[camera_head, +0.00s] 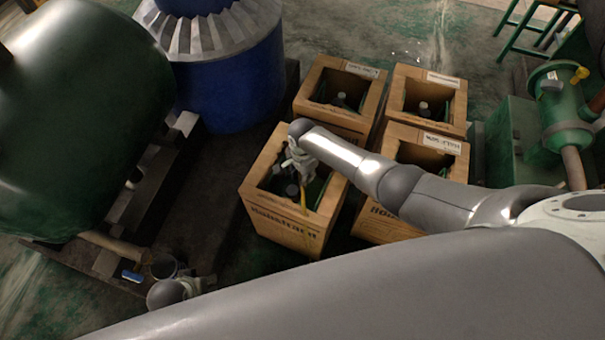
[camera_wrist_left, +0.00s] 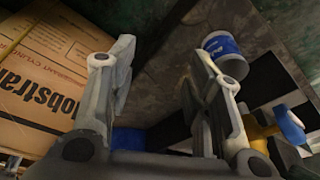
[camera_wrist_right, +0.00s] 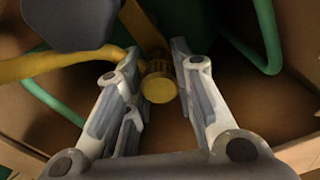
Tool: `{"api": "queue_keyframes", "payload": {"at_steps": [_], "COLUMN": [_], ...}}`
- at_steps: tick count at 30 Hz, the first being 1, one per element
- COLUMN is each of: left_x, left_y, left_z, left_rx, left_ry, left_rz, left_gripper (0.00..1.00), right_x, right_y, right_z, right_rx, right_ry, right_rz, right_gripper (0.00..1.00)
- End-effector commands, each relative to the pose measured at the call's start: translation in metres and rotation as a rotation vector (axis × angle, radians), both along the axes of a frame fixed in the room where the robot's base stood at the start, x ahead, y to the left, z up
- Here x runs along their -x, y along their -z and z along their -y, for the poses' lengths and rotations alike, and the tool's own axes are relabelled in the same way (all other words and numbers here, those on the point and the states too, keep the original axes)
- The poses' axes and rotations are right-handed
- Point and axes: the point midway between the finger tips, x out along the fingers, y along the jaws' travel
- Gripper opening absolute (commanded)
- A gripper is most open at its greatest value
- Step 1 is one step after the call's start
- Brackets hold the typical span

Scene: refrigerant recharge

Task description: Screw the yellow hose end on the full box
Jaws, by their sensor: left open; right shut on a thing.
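The near left cardboard box (camera_head: 285,228) is open at the top, with a dark cylinder top and green handle bars inside. I cannot read which box is the full one. My right gripper (camera_head: 296,165) reaches down into this box. In the right wrist view, my right gripper (camera_wrist_right: 158,65) is shut on the yellow hose end (camera_wrist_right: 160,88), beside a green handle bar (camera_wrist_right: 262,35). The yellow hose (camera_wrist_right: 65,65) runs off left. Whether the end touches a valve is hidden. My left gripper (camera_head: 205,283) is open and empty, low at the left of the box.
Three more open boxes stand behind and right: back left (camera_head: 313,108), back right (camera_head: 437,118), near right (camera_head: 385,228). A blue tank (camera_head: 230,85) and dark green tank (camera_head: 80,120) stand left. A blue-and-white cup (camera_wrist_left: 226,54) and blue valve handle (camera_wrist_left: 290,127) are near my left gripper.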

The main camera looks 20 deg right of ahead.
Motion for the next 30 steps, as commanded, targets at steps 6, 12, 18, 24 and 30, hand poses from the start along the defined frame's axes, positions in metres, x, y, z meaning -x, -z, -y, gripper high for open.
{"api": "queue_keyframes", "payload": {"at_steps": [6,12,18,24,30], "left_x": [-0.001,0.001,0.009,0.007,0.007], "left_y": [-0.002,0.003,0.017,0.025,0.032], "left_z": [0.001,0.0,-0.001,-0.001,-0.002], "left_rx": [0.001,0.001,-0.001,-0.001,-0.003], "left_ry": [0.0,0.0,0.001,0.002,0.003], "left_rz": [0.003,-0.001,-0.016,-0.011,-0.016], "left_gripper": [0.46,0.46,0.46,0.46,0.46], "right_x": [0.001,0.001,0.002,0.002,0.002], "right_y": [0.001,0.001,0.001,0.001,0.002], "right_z": [-0.002,-0.002,-0.002,-0.002,-0.002], "right_rx": [-0.002,-0.003,-0.002,-0.002,-0.002], "right_ry": [0.006,0.055,0.108,0.171,0.187], "right_rz": [-0.002,-0.001,-0.003,-0.004,-0.003], "right_gripper": [0.01,0.01,0.01,0.01,0.41]}}
